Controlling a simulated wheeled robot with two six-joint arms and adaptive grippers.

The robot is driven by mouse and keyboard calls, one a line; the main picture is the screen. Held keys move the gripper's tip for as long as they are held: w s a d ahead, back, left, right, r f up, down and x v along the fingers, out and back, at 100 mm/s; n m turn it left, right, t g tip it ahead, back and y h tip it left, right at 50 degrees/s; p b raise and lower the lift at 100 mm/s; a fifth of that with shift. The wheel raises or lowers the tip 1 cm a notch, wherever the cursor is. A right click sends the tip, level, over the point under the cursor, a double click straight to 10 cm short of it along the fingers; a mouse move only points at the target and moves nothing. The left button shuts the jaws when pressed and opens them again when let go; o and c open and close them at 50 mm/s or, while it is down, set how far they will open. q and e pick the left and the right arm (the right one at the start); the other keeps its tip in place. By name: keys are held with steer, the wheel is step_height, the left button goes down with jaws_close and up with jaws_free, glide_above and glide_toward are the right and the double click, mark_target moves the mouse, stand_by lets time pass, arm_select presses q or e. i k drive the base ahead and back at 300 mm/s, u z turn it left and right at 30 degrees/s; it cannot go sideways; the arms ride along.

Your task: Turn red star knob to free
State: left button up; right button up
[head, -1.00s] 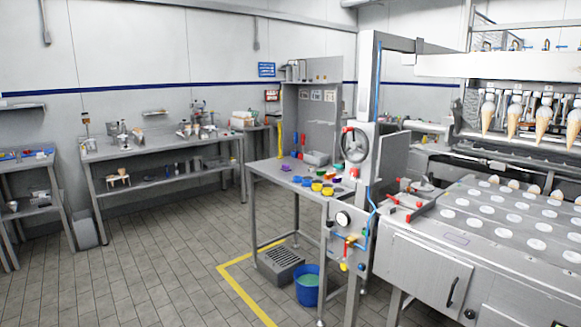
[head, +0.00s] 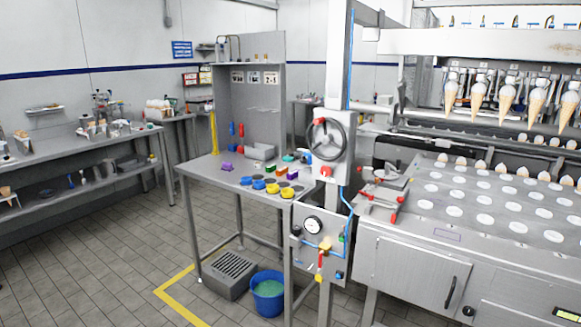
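A small red knob (head: 325,172) sits on the grey post panel, just below the dark handwheel (head: 326,138). It is too small here to tell whether it is star shaped or how it is turned. Other red knobs or grips show on a metal fixture (head: 384,190) at the left end of the cone machine. Neither of my grippers shows in the head view.
A grey side table (head: 215,169) with coloured parts stands left of the post. A blue bucket (head: 267,295) and a grated drain box (head: 230,275) are on the floor below it. The cone machine (head: 500,220) fills the right. Tiled floor at front left is open.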

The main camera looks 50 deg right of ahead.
mark_target(326, 171)
steer(key=z, duration=0.2)
steer(key=i, duration=1.1)
steer(key=z, duration=0.45)
